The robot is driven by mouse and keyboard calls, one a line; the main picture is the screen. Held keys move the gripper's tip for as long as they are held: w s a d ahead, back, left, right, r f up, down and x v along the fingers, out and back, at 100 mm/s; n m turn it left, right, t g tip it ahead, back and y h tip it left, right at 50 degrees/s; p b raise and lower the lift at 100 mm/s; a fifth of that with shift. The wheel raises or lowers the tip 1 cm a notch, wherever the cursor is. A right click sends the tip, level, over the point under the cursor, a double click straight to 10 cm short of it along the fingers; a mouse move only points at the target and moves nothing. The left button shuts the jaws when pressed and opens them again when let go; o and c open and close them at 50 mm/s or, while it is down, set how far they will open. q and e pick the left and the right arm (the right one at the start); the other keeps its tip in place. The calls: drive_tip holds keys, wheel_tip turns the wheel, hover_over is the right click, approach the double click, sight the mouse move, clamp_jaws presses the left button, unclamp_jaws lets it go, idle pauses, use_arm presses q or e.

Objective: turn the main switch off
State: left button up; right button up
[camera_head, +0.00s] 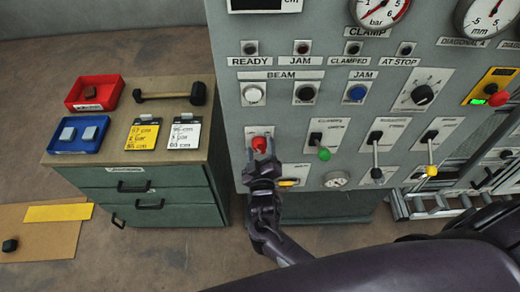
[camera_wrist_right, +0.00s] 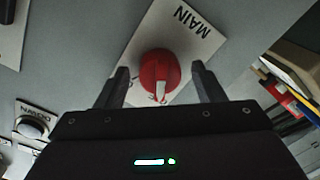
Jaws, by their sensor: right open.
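The main switch is a red rotary knob (camera_wrist_right: 160,74) with a pale pointer, on a white plate (camera_wrist_right: 185,28) marked MAIN in the right wrist view. In the head view the red knob (camera_head: 260,144) sits at the lower left of the grey panel. My right gripper (camera_head: 261,156) is in front of it; in the wrist view its two open fingers (camera_wrist_right: 160,84) stand on either side of the knob, with gaps visible. I cannot tell how far the fingertips are from the panel. The gripper hides the lower part of the plate in the head view. My left gripper is not in view.
Levers with green (camera_head: 324,154) and yellow (camera_head: 432,171) knobs are to the right on the panel. A white button (camera_head: 254,94) is above the switch. A green drawer cabinet (camera_head: 150,192) with red (camera_head: 113,97) and blue (camera_head: 91,146) trays stands at left.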

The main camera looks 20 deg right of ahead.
drive_tip(key=shift+s, duration=0.25)
drive_tip(key=b+v, duration=0.2)
drive_tip(key=v, duration=0.5)
drive_tip(key=shift+s, duration=0.15)
drive_tip(key=shift+a, duration=0.1)
